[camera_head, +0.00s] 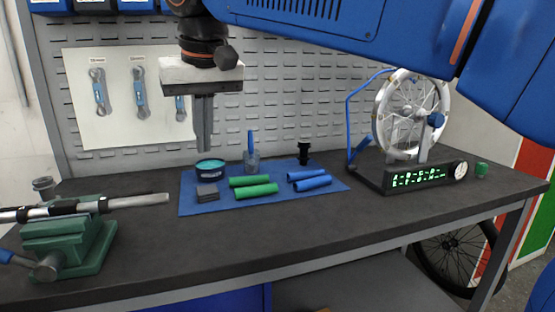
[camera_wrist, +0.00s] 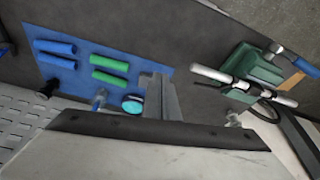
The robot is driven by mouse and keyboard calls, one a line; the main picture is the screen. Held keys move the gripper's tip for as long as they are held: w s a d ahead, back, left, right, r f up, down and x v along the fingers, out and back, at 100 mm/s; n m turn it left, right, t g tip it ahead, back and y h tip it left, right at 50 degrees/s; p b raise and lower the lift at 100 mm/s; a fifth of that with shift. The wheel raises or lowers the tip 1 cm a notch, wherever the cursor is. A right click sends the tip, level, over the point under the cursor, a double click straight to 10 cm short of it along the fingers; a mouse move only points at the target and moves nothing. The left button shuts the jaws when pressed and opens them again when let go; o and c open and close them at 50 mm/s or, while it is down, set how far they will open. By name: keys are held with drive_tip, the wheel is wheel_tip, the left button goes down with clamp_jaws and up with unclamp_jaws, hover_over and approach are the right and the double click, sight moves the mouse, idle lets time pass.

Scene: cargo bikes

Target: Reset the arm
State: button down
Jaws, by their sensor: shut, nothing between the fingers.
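My gripper (camera_head: 204,145) hangs from my blue arm, pointing down, in front of the pegboard and above the left part of the blue mat (camera_head: 222,208). Its fingers are together with nothing between them. The fingers also show in the wrist view (camera_wrist: 160,92). On the mat lie two green grips (camera_head: 253,186), two blue grips (camera_head: 310,180), a teal-topped tin (camera_head: 210,171) and a dark block (camera_head: 207,192). A clear pot with a blue-handled brush (camera_head: 251,158) and a black stand-like piece (camera_head: 304,153) are at the mat's back. The gripper appears apart from them all.
A green vise (camera_head: 70,245) clamps a metal tube (camera_head: 135,203) at the bench's left. A wheel on a stand (camera_head: 412,110) with a display (camera_head: 420,178) stands at the right. Wrenches (camera_head: 139,90) hang on the pegboard (camera_head: 290,80). The bench's front strip (camera_head: 250,240) is clear.

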drive_tip(key=d+f+m, duration=0.1)
drive_tip(key=d+f, duration=0.3)
drive_tip(key=d, duration=0.5)
drive_tip(key=s+d+f+m, duration=0.1)
drive_tip(key=d+f, duration=0.4)
drive_tip(key=d, duration=0.5)
drive_tip(key=d+f+m, duration=0.1)
drive_tip(key=d+f, duration=0.3)
drive_tip(key=d, duration=0.5)
drive_tip(key=s+d+f+m, duration=0.1)
drive_tip(key=s+d+f, duration=0.5)
drive_tip(key=f, duration=0.4)
drive_tip(key=s+d+f+m+t+h, duration=0.1)
drive_tip(key=s+d+f, duration=0.6)
drive_tip(key=d+f, duration=0.2)
drive_tip(key=shift+s+f+m+t+h, duration=0.15)
drive_tip(key=shift+f+m+t+h, duration=0.2)
drive_tip(key=shift+f, duration=0.2)
